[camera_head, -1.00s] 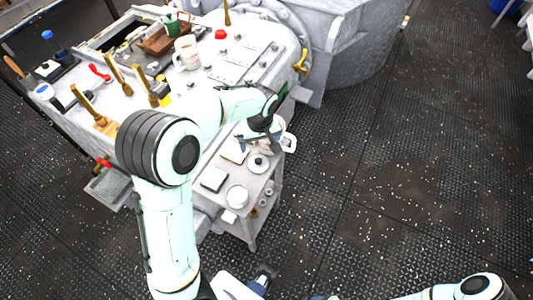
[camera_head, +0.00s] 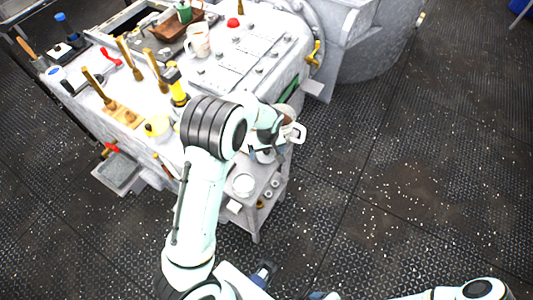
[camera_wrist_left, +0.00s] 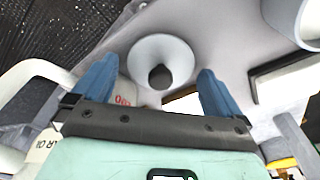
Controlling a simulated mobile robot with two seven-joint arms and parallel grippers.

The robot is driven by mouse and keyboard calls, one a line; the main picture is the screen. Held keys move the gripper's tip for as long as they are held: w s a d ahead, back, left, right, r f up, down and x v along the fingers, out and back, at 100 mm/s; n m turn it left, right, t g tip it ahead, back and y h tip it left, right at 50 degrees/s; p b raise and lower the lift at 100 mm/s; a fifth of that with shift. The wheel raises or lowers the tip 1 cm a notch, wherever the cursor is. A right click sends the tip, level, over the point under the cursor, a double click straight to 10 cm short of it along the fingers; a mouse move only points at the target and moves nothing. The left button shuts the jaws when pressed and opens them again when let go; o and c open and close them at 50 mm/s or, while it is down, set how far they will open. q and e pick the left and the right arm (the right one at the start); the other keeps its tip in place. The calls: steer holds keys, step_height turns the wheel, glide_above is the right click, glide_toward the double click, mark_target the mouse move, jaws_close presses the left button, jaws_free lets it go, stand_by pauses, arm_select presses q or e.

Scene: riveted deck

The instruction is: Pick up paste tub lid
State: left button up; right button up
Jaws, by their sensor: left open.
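The paste tub lid appears to be the pale round disc with a dark central knob (camera_wrist_left: 160,70) in the left wrist view. It lies on a light grey surface, between and a little beyond the fingers. In the head view my arm and gripper largely hide it. My left gripper (camera_head: 266,151), also in the left wrist view (camera_wrist_left: 157,85), is open, its two blue fingers apart with nothing held. A white round tub (camera_head: 243,185) stands nearer on the low shelf. Of my right arm, only part shows at the bottom right; its jaws cannot be made out.
A white mug-like handle (camera_head: 297,133) is close beside my left gripper. The upper bench (camera_head: 225,65) holds a mug (camera_head: 197,40), brass-coloured levers and a yellow-banded tool (camera_head: 175,85). The dark deck at the right is clear.

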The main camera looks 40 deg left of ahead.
arm_select(q)
steer(key=c, duration=0.9)
steer(key=shift+c, duration=0.2)
